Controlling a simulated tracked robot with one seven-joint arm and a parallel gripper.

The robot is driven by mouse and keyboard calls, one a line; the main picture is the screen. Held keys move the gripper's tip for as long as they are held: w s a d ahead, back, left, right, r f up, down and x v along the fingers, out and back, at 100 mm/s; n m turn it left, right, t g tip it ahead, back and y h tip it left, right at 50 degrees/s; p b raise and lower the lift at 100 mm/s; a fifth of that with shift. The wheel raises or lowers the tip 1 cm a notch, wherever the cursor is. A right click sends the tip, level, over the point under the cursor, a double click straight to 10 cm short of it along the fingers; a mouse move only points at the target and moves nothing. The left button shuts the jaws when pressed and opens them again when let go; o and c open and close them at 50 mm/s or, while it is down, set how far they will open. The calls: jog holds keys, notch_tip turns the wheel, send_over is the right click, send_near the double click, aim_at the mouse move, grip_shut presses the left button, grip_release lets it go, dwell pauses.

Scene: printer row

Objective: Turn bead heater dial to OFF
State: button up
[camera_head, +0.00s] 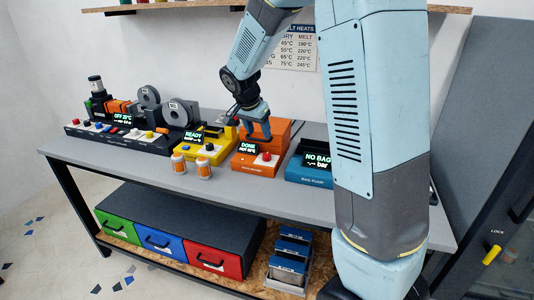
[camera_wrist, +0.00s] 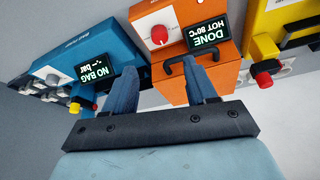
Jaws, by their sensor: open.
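The orange bead heater (camera_head: 279,133) stands on the bench between the yellow and blue machines. Its screen (camera_head: 247,147) reads DONE, HOT 80°C. Its red dial (camera_head: 267,157) is on the front panel; in the wrist view the dial (camera_wrist: 159,35) shows a white mark, whose setting I cannot read. My gripper (camera_head: 262,130) is above the rear of the heater. A black handle (camera_wrist: 187,64) on the heater is close to the right finger. The dial is beyond the fingertips, untouched.
The blue bag pump (camera_head: 305,175) is right of the heater. The yellow machine (camera_head: 203,150), reading READY, is left of it. Two orange-and-white bottles (camera_head: 204,165) stand at the bench's front edge (camera_head: 235,187). Spools (camera_head: 180,113) are farther left. The bench before the heater is clear.

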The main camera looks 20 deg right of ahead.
aim_at(267, 155)
jog(key=x, duration=1.2)
jog(key=shift+w+d+f, duration=0.1)
jog(key=shift+d+f, duration=0.05)
jog(key=shift+f, duration=0.05)
